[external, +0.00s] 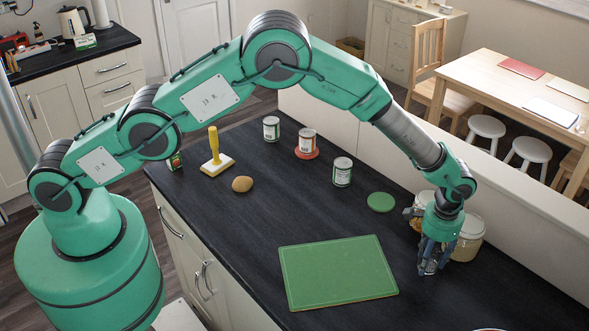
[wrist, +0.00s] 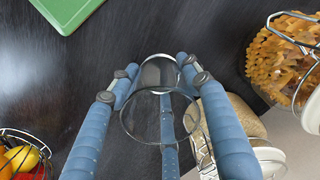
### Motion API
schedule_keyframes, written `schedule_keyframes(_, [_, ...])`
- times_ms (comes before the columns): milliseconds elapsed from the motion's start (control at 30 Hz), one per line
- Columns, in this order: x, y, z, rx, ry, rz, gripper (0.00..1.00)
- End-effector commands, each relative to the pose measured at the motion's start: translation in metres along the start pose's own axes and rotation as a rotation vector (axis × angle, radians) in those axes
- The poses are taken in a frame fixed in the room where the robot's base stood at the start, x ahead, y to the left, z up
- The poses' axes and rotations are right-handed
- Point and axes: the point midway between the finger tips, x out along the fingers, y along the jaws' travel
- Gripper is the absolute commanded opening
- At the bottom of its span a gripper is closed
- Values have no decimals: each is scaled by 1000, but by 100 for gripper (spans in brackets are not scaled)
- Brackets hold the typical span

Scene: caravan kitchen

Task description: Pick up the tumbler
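The tumbler (wrist: 150,112) is a clear glass in the middle of the wrist view, with its round rim towards the camera. In the external view the tumbler (external: 431,267) stands on the dark worktop, partly covered by my fingers. My gripper (external: 434,258) points down over it. In the wrist view the blue fingers of my gripper (wrist: 160,72) lie on both sides of the glass, and another finger shows through or behind it. The fingers are very close to the glass; I cannot tell whether they press on it.
A green chopping board (external: 338,272) lies left. A green disc (external: 381,202) and cans (external: 342,172) are farther back.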

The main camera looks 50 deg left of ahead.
Motion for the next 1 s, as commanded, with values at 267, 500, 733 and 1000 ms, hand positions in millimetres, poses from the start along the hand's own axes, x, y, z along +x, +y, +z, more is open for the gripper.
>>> schedule_keyframes(267, [-1, 0, 0, 0, 1, 0, 12])
schedule_keyframes(500, [-7, 0, 0, 0, 1, 0, 12])
schedule_keyframes(733, [-26, 0, -1, 0, 3, 1, 12])
schedule_keyframes(1000, [-39, -6, 22, 0, 0, 0, 12])
